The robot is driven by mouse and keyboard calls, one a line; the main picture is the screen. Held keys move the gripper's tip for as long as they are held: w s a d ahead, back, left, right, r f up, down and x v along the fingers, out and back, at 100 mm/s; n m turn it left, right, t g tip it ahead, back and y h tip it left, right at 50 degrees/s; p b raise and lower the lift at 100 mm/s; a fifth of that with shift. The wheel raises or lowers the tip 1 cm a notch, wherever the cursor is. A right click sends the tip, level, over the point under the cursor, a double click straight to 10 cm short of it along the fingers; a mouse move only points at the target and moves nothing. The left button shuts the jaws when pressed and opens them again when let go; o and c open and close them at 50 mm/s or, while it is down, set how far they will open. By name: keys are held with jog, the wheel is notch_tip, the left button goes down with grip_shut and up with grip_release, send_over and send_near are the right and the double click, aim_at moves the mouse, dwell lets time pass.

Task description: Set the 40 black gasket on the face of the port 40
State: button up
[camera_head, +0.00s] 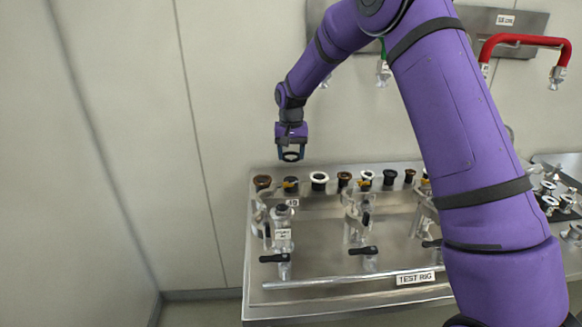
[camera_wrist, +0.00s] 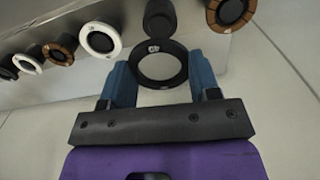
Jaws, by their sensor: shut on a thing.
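My gripper (camera_wrist: 160,80) is shut on the black gasket (camera_wrist: 175,82), a dark ring with a small light mark, held at its sides between the blue fingers. In the head view my gripper (camera_head: 291,155) hangs above the rig's back row, with the ring at its tips. Below it is a dark post (camera_head: 291,184), and it also shows just beyond the ring in the wrist view (camera_wrist: 159,20). A tag reading 40 (camera_head: 292,202) is near that post. The leftmost upright fitting (camera_head: 282,212), likely port 40, has a label too small to read; its face is unclear.
Brown (camera_head: 262,182) and white (camera_head: 319,179) rings on posts flank the dark post. Other fittings (camera_head: 358,215) and black-handled valves (camera_head: 364,251) stand on the steel rig (camera_head: 330,273). Metal parts (camera_head: 560,190) lie at right. The space left of the rig is clear.

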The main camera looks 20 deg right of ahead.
notch_tip(320, 180, up, 2)
jog(key=r+n, duration=0.2)
jog(key=n, duration=1)
send_over(282, 208)
jog(key=shift+w+f, duration=0.15)
jog(key=shift+w, duration=0.1)
jog(key=shift+s+f, duration=0.2)
jog(key=shift+s, duration=0.05)
jog(key=shift+f, duration=3.55)
jog(key=shift+s+f, duration=0.1)
